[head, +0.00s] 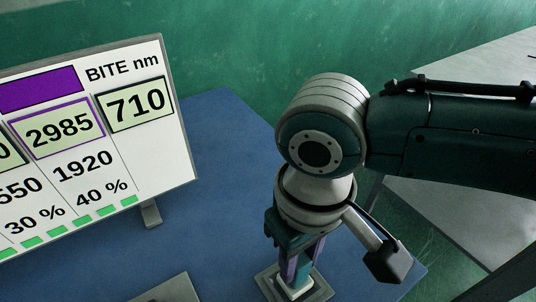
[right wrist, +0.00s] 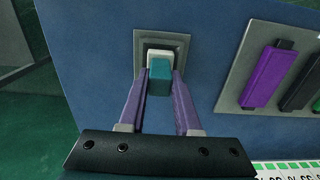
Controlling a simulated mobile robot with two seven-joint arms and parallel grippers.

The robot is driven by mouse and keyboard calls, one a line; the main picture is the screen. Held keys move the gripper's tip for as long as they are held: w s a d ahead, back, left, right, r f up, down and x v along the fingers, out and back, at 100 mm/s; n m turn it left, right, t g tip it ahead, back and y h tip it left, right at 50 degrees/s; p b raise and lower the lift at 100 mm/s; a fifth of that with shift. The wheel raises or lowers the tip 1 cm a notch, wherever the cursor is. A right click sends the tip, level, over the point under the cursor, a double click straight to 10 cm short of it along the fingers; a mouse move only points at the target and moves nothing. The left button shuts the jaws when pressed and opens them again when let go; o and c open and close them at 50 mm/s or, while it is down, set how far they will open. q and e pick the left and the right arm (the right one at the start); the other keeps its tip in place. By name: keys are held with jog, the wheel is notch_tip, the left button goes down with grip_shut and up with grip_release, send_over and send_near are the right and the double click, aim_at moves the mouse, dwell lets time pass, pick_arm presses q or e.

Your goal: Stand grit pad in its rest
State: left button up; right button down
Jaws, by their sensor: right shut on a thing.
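My right gripper (head: 297,277) points down at the blue table's near side, shut on a teal block, which I take to be the grit pad (head: 304,268). In the right wrist view, the pad (right wrist: 159,82) sits between two purple fingers of the gripper (right wrist: 158,95). A pale part shows at the pad's far end, over a stepped dark grey square base, the likely rest (head: 323,290), also in the right wrist view (right wrist: 185,41). The pad looks upright and lined up with the base. I cannot tell whether it is seated. My left gripper is out of view.
A display board (head: 165,150) stands on the blue table (head: 225,125) at the left. A grey tray (right wrist: 234,82) holds purple (right wrist: 268,75), black and green bars beside the rest. A grey surface (head: 455,215) lies beyond the table at right.

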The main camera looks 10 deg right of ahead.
jog(key=c, duration=0.5)
grip_release()
jog(key=shift+f, duration=0.1)
notch_tip(320, 180, up, 10)
jog(key=shift+p, duration=0.9)
jog(key=s+a+t+y, duration=0.1)
jog(key=s+a+y, duration=0.2)
jog(key=s+a, duration=0.2)
jog(key=s+d+m+t+h+p, duration=0.1)
jog(key=s+d+h, duration=0.1)
jog(key=s+d, duration=0.35)
jog(key=s+d+m+t+h, duration=0.1)
jog(key=s+d+t, duration=0.1)
jog(key=d, duration=0.7)
jog(key=r+p, duration=3.8)
jog(key=shift+w+a+r, duration=0.1)
jog(key=shift+w+r, duration=0.05)
jog(key=shift+w, duration=0.05)
